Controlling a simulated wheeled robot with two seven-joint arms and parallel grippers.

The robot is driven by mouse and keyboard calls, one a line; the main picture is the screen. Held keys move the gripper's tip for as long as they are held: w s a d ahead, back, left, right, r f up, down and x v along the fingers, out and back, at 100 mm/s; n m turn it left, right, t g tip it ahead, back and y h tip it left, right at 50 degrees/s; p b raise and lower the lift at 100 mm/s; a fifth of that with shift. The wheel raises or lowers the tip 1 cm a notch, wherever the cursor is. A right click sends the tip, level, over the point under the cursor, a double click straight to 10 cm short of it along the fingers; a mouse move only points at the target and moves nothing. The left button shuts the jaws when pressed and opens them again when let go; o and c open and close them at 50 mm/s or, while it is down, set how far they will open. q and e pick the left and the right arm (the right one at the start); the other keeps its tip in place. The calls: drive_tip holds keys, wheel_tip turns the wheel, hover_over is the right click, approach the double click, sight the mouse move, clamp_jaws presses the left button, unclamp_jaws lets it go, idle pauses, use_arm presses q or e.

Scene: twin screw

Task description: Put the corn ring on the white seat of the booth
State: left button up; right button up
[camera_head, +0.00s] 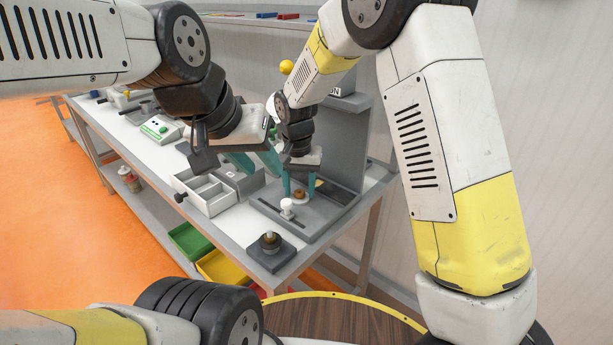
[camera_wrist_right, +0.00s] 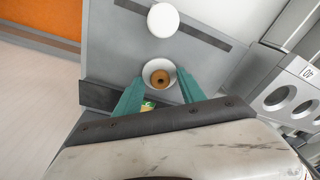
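The corn ring (camera_wrist_right: 159,79) is a small brown-orange ring. In the right wrist view it lies within the outline of the round white seat (camera_wrist_right: 159,65) of the grey booth (camera_head: 349,150). It appears to rest there, slightly toward my gripper from the centre. In the head view the ring (camera_head: 299,194) shows low between my right gripper's teal fingertips. My right gripper (camera_wrist_right: 160,82) is open, its fingers on either side of the ring with gaps. My left gripper (camera_head: 258,163) is open and empty, above the table to the left of the booth.
A white knob (camera_head: 287,207) stands in front of the seat on the booth's base. A dark block with a post (camera_head: 270,245) sits at the table's near corner. A white divided tray (camera_head: 207,190) lies left. Green and yellow bins (camera_head: 190,240) are below the table.

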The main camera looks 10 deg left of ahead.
wheel_tip(320, 180, up, 12)
drive_tip(key=s, duration=0.1)
drive_tip(key=shift+s+r, duration=0.2)
drive_tip(key=shift+s, duration=0.05)
drive_tip(key=s+d+r+y, duration=0.1)
drive_tip(key=s+d+r, duration=0.3)
drive_tip(key=d, duration=0.5)
drive_tip(key=s+d+r+t, duration=0.2)
drive_tip(key=s+d, duration=0.5)
drive_tip(key=d, duration=0.1)
drive_tip(key=s+d+r+t+y, duration=0.1)
drive_tip(key=s+d+r+t, duration=0.1)
drive_tip(key=s+d, duration=0.6)
drive_tip(key=shift+s+n+t, duration=0.3)
drive_tip(key=shift+t, duration=0.1)
